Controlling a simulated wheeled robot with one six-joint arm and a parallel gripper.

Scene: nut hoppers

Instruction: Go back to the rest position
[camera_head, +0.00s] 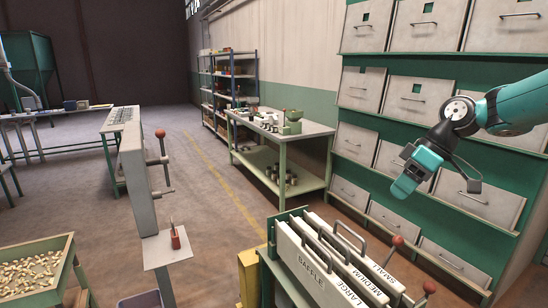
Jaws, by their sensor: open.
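My teal arm reaches in from the right edge of the head view. My gripper (404,186) hangs at its end, pointing down and to the left, in front of the wall of grey hopper drawers (408,96). It is open and I see nothing held in it. The gap between its fingers is hard to make out at this size. It is in the air above and to the right of the labelled plates (318,262), apart from them.
The upright plates, marked BAFFLE, LARGE, MEDIUM and SMALL, stand in a rack at the front. A bin of nuts (35,272) is at front left. A workbench (285,130) stands behind. The middle floor is clear.

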